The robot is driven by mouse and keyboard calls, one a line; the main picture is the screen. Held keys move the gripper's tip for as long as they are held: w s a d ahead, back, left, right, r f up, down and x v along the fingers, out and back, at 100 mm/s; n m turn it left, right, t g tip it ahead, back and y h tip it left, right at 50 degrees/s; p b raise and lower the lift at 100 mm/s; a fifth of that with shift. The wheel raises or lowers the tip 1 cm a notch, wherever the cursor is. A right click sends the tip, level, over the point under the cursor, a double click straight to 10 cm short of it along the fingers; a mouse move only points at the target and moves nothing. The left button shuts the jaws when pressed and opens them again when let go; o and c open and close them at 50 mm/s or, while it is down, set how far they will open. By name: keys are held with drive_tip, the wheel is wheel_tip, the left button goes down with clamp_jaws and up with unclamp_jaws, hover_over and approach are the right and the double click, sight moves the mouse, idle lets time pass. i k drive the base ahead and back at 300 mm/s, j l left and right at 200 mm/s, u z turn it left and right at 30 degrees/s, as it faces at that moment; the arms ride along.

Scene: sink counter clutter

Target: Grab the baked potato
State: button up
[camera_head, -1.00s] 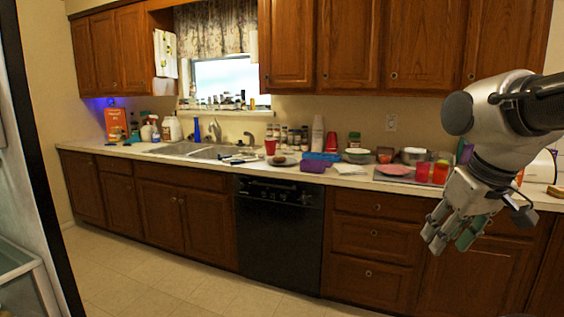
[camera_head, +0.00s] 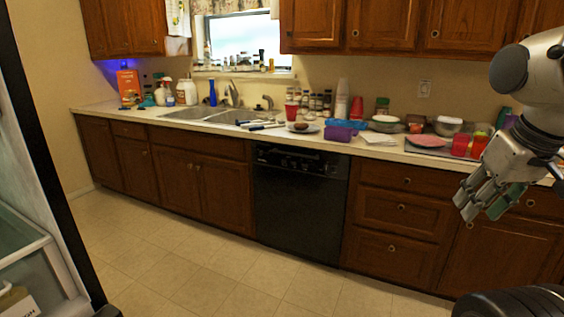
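A small brown rounded item (camera_head: 300,126), which looks like the baked potato, rests on a white plate (camera_head: 313,129) on the counter, right of the sink. It is small in the picture, so its details are unclear. My gripper (camera_head: 484,206) is at the right of the head view, pointing down, in front of the lower cabinets. It is far to the right of the plate and much nearer the camera. Its fingers look spread, with nothing seen between them.
A red cup (camera_head: 291,111) stands behind the plate and a purple container (camera_head: 338,133) to its right. Dark-handled utensils (camera_head: 262,126) lie left. More dishes crowd the right counter. A black dishwasher (camera_head: 300,210) is below. The tiled floor (camera_head: 220,265) is clear; an open fridge (camera_head: 40,260) stands left.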

sight(298, 126)
drive_tip(key=i+j+z, duration=0.25)
drive_tip(key=i+j, duration=0.25)
drive_tip(key=i, duration=0.35)
drive_tip(key=i+j+z, duration=0.2)
drive_tip(key=i+j, duration=0.5)
drive_tip(key=i, duration=0.15)
drive_tip(key=i+j+z, duration=0.25)
drive_tip(key=i+j, duration=0.5)
drive_tip(key=i+j+z, duration=0.2)
drive_tip(key=i+j, duration=0.45)
drive_tip(key=j, duration=0.35)
